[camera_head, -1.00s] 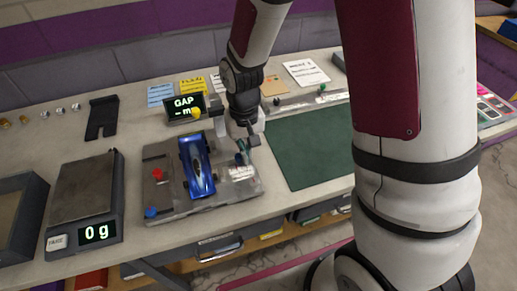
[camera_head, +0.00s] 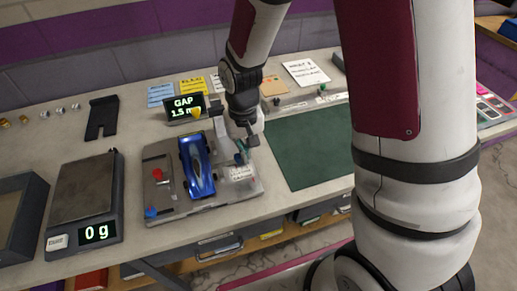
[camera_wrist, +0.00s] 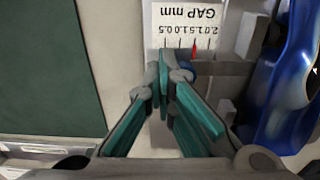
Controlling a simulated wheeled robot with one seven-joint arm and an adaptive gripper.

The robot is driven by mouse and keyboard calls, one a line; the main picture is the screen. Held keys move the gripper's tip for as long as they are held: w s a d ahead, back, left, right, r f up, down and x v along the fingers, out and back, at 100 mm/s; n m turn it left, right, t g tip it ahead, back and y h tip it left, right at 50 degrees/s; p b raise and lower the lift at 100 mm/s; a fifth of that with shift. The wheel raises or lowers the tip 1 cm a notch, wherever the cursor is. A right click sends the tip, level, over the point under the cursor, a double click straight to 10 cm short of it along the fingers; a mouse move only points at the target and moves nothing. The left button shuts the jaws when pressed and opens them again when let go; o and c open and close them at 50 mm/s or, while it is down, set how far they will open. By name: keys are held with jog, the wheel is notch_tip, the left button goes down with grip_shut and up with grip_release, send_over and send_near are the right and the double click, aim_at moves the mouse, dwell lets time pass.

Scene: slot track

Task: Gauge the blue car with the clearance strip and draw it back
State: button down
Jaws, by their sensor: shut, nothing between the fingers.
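The blue car (camera_head: 198,165) sits on the grey track fixture (camera_head: 220,200) on the bench. Its blue side also shows at the right of the wrist view (camera_wrist: 290,90). My gripper (camera_head: 243,152) is low beside the car's right side. In the wrist view its green-padded fingers (camera_wrist: 168,68) are together and empty, over the near end of a white GAP mm scale (camera_wrist: 185,22). A red pointer (camera_wrist: 194,50) stands near 1.5 on this scale. A gap display (camera_head: 185,107) behind the fixture reads 1.5. I cannot tell which part is the clearance strip.
A weighing scale (camera_head: 85,190) reading 0 g stands at left, with a black forked piece (camera_head: 102,117) behind it. A red part (camera_head: 158,180) and a blue knob (camera_head: 151,212) are on the fixture's left. A green mat (camera_head: 310,150) lies clear at right.

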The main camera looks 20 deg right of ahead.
jog(key=shift+d, duration=0.35)
notch_tip(320, 180, up, 8)
jog(key=p, duration=0.4)
jog(key=shift+p, duration=0.4)
dwell(1.3)
jog(key=s+d+r+t, duration=0.1)
jog(key=s+d+r, duration=0.15)
jog(key=r, duration=0.55)
jog(key=s+d+r+t, duration=0.1)
jog(key=s+r, duration=0.3)
jog(key=r, duration=0.3)
jog(key=s+d+r+t, duration=0.1)
jog(key=s+r, duration=0.3)
jog(key=s, duration=0.3)
jog(key=s+d+r+t, duration=0.2)
jog(key=s+r, duration=0.2)
jog(key=s, duration=0.3)
jog(key=shift+r, duration=0.25)
